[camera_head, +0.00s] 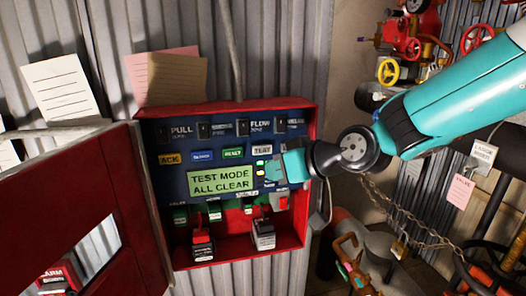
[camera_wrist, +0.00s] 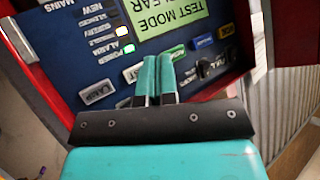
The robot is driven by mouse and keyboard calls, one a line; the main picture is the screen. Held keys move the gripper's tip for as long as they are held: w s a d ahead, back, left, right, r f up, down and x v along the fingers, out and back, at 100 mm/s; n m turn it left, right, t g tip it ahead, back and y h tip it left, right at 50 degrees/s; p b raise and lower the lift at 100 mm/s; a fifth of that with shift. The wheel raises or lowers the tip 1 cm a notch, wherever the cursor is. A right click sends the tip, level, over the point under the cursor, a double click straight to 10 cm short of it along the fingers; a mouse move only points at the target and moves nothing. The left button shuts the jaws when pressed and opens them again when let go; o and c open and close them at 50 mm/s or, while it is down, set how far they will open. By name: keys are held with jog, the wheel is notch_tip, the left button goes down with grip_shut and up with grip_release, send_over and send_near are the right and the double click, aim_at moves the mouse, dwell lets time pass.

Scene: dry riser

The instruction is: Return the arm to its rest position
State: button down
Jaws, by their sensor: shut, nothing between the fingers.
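My gripper (camera_head: 272,170) reaches in from the right at the front of the red alarm panel box (camera_head: 311,140). Its teal fingers are shut and empty. The fingers also show in the wrist view (camera_wrist: 156,80), close together, in front of the panel's row of buttons. I cannot tell whether the fingertips touch the panel. The panel's display (camera_head: 221,182) is lit green and reads "TEST MODE ALL CLEAR". My teal arm extends to the upper right. The gripper hides part of the panel's right side.
The red panel door (camera_head: 75,215) stands open at the left. Papers (camera_head: 58,88) hang on the corrugated wall. Red and yellow valve wheels (camera_head: 388,71), pipes and a chain (camera_head: 415,237) crowd the right, near and below my arm. A pink tag (camera_head: 460,190) hangs there.

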jog(key=s+d+f+g+h+b, duration=0.1)
jog(key=s+d, duration=0.3)
jog(key=s, duration=0.4)
jog(key=s+d+f+g+h+b, duration=0.2)
jog(key=s+d, duration=0.3)
jog(key=s, duration=0.4)
jog(key=s+d+f+m+g+h+b, duration=0.1)
jog(key=s+d+f+g+h+b, duration=0.1)
jog(key=s, duration=0.7)
jog(key=d+f+g, duration=0.1)
jog(key=d+g, duration=0.1)
jog(key=d, duration=0.1)
jog(key=shift+f+h, duration=0.3)
jog(key=shift+h, duration=0.1)
jog(key=shift+s, duration=0.1)
